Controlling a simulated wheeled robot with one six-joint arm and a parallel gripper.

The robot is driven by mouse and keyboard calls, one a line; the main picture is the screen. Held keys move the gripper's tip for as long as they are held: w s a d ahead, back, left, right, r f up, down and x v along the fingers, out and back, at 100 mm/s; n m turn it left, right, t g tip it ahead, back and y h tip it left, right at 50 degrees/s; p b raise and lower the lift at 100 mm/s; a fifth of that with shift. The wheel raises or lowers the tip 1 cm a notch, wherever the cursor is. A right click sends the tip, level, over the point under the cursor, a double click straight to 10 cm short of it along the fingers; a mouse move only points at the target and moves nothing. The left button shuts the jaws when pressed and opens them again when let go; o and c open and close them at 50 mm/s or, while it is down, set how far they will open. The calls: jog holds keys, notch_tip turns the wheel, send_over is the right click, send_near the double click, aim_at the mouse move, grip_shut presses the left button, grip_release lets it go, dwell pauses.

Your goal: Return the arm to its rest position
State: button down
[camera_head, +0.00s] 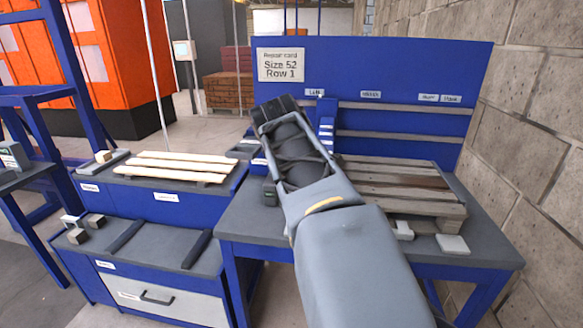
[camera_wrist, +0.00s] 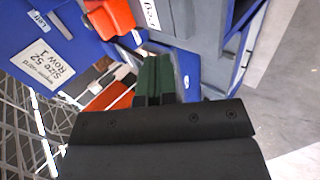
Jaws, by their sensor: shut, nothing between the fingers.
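My arm reaches up and forward from the bottom of the head view, over the blue workbench (camera_head: 240,213). Its dark far end is in front of the blue back panel (camera_head: 400,60), and the fingers cannot be made out there. In the wrist view my gripper (camera_wrist: 155,60) shows as dark green and black fingers side by side, close together. It is shut, and nothing is held between the fingers.
A grey-brown slatted pallet (camera_head: 400,185) lies on the bench, partly behind my arm. Pale boards (camera_head: 175,165) lie on the blue unit to the left. A block wall (camera_head: 540,130) closes the right side. Open floor shows in the wrist view (camera_wrist: 290,80).

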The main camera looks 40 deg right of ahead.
jog(key=shift+a+r, duration=0.1)
jog(key=shift+a, duration=0.1)
dwell(0.3)
